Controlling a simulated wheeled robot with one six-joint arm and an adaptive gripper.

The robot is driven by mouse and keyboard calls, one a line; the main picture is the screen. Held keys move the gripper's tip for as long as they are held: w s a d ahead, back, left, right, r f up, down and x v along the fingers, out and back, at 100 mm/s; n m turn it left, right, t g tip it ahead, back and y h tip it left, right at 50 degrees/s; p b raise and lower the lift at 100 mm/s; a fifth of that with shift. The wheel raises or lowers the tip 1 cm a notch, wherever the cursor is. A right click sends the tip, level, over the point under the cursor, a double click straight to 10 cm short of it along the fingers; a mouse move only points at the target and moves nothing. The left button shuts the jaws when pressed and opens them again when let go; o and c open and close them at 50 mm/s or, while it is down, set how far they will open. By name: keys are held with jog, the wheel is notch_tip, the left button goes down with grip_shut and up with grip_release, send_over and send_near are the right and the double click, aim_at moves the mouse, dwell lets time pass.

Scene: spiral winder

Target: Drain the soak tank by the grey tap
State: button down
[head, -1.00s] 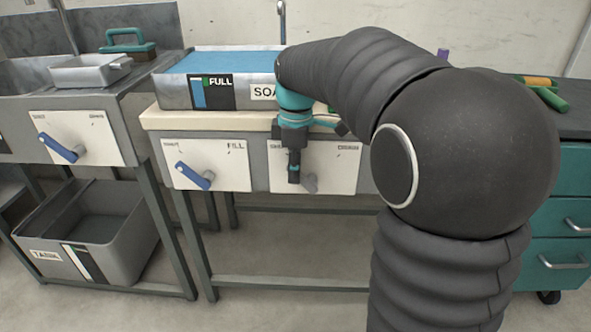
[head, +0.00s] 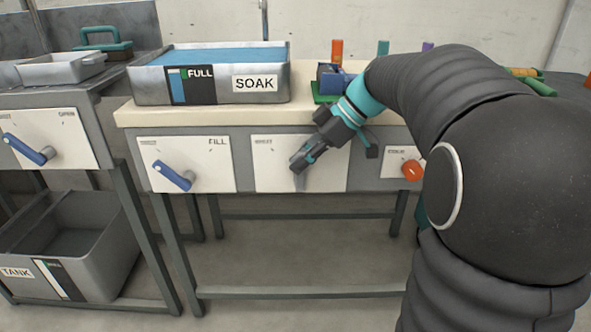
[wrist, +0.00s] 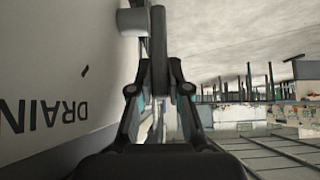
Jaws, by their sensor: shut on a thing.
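The soak tank (head: 210,93) sits on the bench with blue water near its rim, and its gauge plate (head: 190,85) reads FULL. Below it is the white drain panel (head: 272,150); its DRAIN wording shows in the wrist view (wrist: 45,117). My gripper (head: 299,163) is at this panel, slanting down to the left, shut on the grey tap (wrist: 132,20). In the head view my gripper hides most of the tap, so its exact angle cannot be told.
The fill panel with a blue-handled tap (head: 174,177) is just left. Another blue-handled tap (head: 28,150) is further left, above a grey tank (head: 88,235). A red knob (head: 412,170) is to the right. A blue object (head: 330,77) stands on the bench behind my wrist.

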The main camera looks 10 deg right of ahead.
jog(key=shift+d+f+y+b, duration=0.1)
jog(key=shift+d+y+b, duration=0.2)
jog(key=shift+y+b, duration=0.2)
jog(key=c, duration=1.4)
grip_release()
jog(key=shift+s+d, duration=0.1)
jog(key=v, duration=1.2)
